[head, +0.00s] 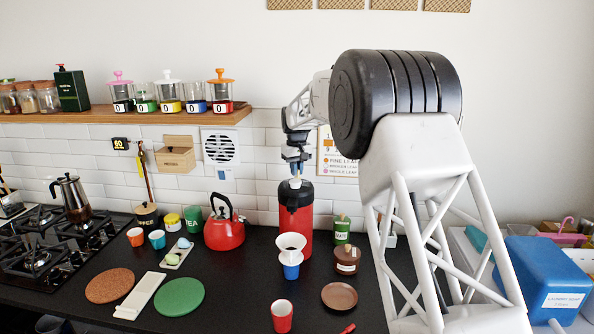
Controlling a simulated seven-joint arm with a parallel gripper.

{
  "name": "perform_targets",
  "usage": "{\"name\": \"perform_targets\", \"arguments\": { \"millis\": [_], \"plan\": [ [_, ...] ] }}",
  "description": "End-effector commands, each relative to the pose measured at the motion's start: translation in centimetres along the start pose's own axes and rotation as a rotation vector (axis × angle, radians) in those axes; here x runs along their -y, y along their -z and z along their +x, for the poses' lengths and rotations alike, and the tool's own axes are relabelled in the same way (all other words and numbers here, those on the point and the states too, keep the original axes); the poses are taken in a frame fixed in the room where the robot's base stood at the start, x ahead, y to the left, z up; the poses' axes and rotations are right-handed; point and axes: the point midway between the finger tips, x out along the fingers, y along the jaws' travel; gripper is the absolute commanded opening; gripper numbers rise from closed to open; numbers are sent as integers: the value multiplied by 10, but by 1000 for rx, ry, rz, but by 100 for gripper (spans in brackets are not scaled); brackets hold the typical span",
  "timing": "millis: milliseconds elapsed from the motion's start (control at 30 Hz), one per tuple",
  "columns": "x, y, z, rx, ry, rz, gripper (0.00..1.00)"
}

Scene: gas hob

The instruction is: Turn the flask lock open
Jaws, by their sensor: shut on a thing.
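The red flask (297,235) with a black upper section stands upright at the back of the dark counter, right of the red kettle. My gripper (295,180) points down at the flask's top, directly above its black part. It is shut on a small pale piece at the top of the flask, which looks like the lock. The piece is largely hidden by the fingers and too small for me to tell which way it is turned.
A white dripper on a blue cup (290,258) stands close in front of the flask. The red kettle (224,230) is to its left. A green tin (342,229) and a brown jar (347,259) stand to its right. The tiled wall is close behind.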

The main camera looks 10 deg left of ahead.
Motion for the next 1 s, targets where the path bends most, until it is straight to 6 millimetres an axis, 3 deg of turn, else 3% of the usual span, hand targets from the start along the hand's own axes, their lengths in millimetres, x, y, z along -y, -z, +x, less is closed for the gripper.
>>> {"name": "perform_targets", "arguments": {
  "millis": [333, 767, 800, 967, 1000],
  "plan": [
    [1, 0, -2, -2, -1, -143, 0],
    [1, 0, -2, -3, -1, -158, 0],
    [1, 0, -2, -3, -1, -158, 12],
    [1, 0, -1, -2, -1, -157, 36],
    [1, 0, -1, -2, -1, -157, 36]
  ]
}}
